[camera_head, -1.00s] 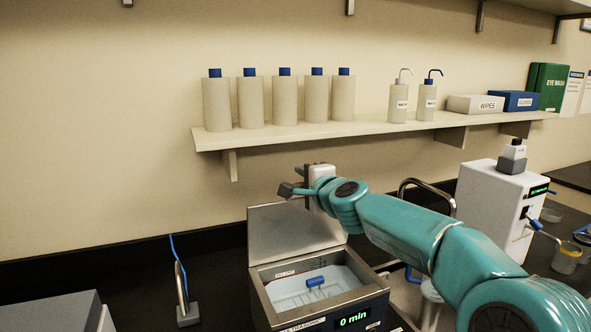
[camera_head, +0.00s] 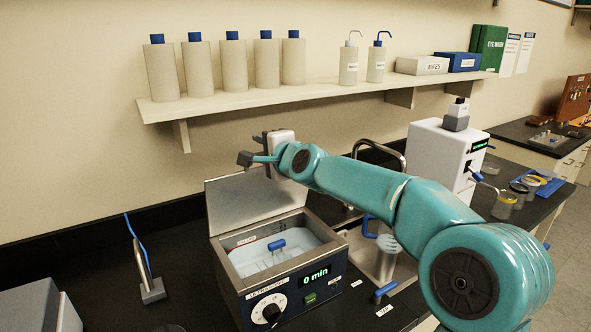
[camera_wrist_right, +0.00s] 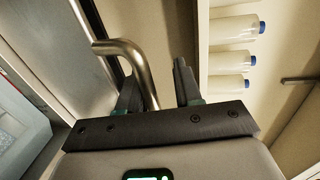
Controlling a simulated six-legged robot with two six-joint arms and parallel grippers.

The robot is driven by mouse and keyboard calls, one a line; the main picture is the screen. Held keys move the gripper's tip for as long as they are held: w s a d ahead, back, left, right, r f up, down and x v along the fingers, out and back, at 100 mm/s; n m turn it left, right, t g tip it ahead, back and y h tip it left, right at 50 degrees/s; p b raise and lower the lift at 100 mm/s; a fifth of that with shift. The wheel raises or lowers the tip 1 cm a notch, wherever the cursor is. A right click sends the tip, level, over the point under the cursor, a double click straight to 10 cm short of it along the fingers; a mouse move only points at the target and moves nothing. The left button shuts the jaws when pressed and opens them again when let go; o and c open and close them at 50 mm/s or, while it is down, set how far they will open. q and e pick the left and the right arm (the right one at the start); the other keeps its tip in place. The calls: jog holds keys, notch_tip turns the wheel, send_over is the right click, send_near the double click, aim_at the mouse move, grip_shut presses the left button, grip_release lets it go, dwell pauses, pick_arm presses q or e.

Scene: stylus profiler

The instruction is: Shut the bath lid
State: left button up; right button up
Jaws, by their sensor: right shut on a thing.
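The ultrasonic bath (camera_head: 245,281) stands on the dark bench with its grey metal lid (camera_head: 240,212) raised at the back. The lid also shows at the left of the right wrist view (camera_wrist_right: 58,42). My right gripper (camera_head: 254,160) is at the lid's top edge. In the wrist view, a bent metal bar handle (camera_wrist_right: 122,50) runs between the fingers of the right gripper (camera_wrist_right: 158,85), which is shut on it. Its far end is hidden by the gripper. My left gripper is in neither view.
A basket with a blue handle (camera_head: 277,245) sits in the open bath. A sink with a tap (camera_head: 380,150) and a white instrument (camera_head: 440,160) are to the right. A shelf (camera_head: 300,90) with bottles hangs above. A small stand (camera_head: 152,290) is at left.

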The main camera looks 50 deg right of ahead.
jog(key=f+v, duration=0.2)
jog(key=v, duration=1.4)
jog(key=shift+s+a+r+b, duration=0.15)
jog(key=shift+s+b, duration=0.1)
jog(key=shift+b, duration=0.15)
dwell(0.3)
jog(key=shift+s, duration=0.1)
jog(key=shift+c, duration=0.5)
